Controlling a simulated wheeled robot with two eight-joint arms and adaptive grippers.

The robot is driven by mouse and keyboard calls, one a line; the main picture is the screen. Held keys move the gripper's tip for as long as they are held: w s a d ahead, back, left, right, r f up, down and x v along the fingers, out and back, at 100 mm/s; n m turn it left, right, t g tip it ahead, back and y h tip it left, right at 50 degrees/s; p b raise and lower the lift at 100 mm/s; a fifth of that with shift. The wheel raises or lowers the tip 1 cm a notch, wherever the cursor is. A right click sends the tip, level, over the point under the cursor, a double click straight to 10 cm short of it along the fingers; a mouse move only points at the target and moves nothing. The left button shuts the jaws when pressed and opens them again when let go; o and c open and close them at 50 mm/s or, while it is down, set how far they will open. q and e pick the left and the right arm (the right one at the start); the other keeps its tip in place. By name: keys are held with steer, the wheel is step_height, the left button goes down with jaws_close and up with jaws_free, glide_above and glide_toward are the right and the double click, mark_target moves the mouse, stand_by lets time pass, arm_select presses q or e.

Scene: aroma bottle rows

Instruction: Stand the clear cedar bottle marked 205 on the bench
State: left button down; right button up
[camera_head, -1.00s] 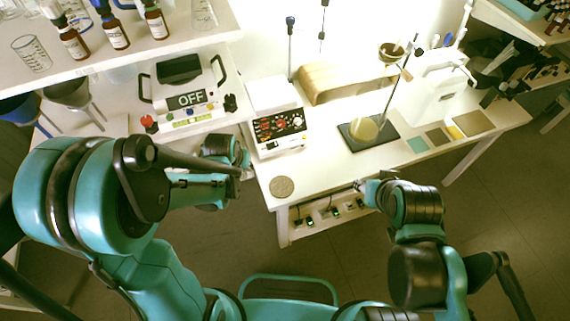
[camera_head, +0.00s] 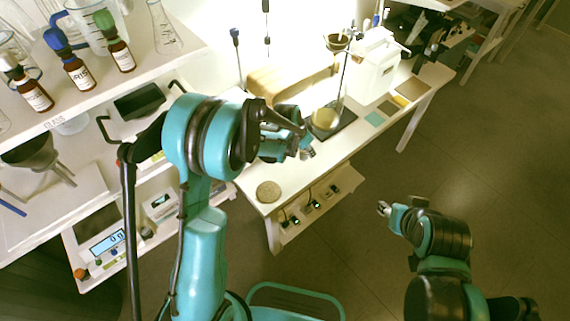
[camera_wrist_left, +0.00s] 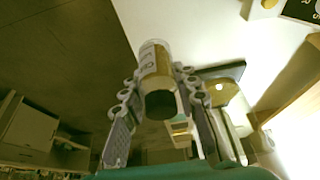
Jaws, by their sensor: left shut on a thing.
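My left gripper (camera_wrist_left: 158,105) is shut on a small bottle (camera_wrist_left: 156,68) in the left wrist view. The bottle has a pale label, amber-looking contents and a dark end facing the camera; its lettering is too small to read surely. In the head view my left gripper (camera_head: 306,148) is over the white bench (camera_head: 302,183), and the bottle cannot be made out there. My right gripper (camera_head: 384,208) is out over the floor, right of the bench; its finger opening is too small to judge.
A round cork disc (camera_head: 269,191) lies at the bench's near left corner. A stand with a dark base (camera_head: 345,112), a wooden block (camera_head: 262,83) and a white container (camera_head: 374,65) stand farther back. Brown dropper bottles (camera_head: 76,72) stand on the left shelf.

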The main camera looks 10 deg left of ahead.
arm_select(q)
steer(key=b, duration=0.3)
glide_above(280, 165)
step_height(280, 165, down, 6)
steer(key=shift+d, duration=0.1)
step_height(280, 165, down, 4)
steer(key=shift+w+f+b, duration=0.1)
steer(key=shift+b, duration=0.55)
steer(key=c, duration=1.6)
jaws_free()
steer(key=o, duration=0.4)
steer(key=shift+o, duration=0.2)
